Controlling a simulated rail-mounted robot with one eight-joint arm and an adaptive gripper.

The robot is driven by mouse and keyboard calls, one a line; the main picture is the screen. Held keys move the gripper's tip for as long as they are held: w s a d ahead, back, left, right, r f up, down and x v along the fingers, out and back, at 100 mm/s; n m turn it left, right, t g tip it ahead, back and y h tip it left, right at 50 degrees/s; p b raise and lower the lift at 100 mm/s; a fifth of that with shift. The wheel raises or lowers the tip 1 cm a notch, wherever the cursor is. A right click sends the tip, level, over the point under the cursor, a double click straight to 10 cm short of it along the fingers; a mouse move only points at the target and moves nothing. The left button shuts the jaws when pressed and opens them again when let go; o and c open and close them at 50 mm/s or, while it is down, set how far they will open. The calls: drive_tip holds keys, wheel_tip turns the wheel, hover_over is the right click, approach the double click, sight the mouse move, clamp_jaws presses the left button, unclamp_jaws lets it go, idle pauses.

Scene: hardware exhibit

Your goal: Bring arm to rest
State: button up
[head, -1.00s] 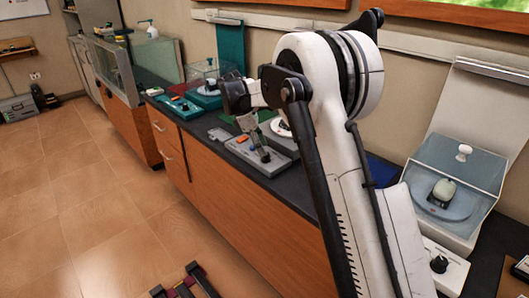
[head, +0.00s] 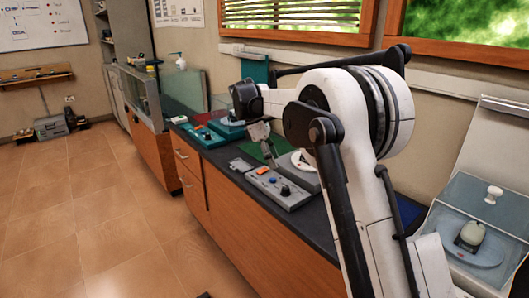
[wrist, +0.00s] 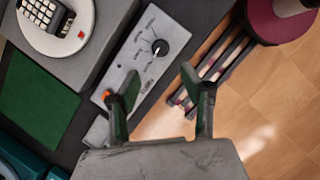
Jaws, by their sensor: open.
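My gripper (head: 268,158) hangs from the folded arm above the counter, with its fingers pointing down. In the wrist view my gripper (wrist: 160,74) shows two green-padded fingers spread apart with nothing between them. It is open and empty. Below it is a grey control panel (head: 266,182) with a black knob (head: 286,190) and an orange button (head: 262,171). In the wrist view the knob (wrist: 160,47) lies just beyond the fingertips in the picture, with a visible gap. The left finger partly covers the panel (wrist: 127,70).
A grey unit with a white disc (head: 304,163) stands beside the panel; the disc (wrist: 84,28) carries a keypad device (wrist: 46,14). A green mat (wrist: 38,97) lies nearby. A clear-covered exhibit (head: 482,222) stands at right, glass panels (head: 140,90) at left. The floor (head: 80,215) is open.

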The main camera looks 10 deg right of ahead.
drive_tip(key=s+d+r+m+t+y, duration=0.15)
drive_tip(key=s+r+m, duration=0.3)
drive_tip(key=s, duration=0.65)
drive_tip(key=s+d+r+m+t+y, duration=0.1)
drive_tip(key=s+d+r+m+t, duration=0.2)
drive_tip(key=s+r, duration=0.55)
drive_tip(key=s+f+m+t+y, duration=0.1)
drive_tip(key=s+f, duration=0.4)
drive_tip(key=s, duration=0.6)
drive_tip(key=s+f+m+t, duration=0.2)
drive_tip(key=s+f+m, duration=0.4)
drive_tip(key=s, duration=0.6)
drive_tip(key=shift+s+d+f+t+y, duration=0.15)
drive_tip(key=shift+f+t+y, duration=0.1)
drive_tip(key=shift+t+y, duration=0.1)
drive_tip(key=shift+m, duration=0.25)
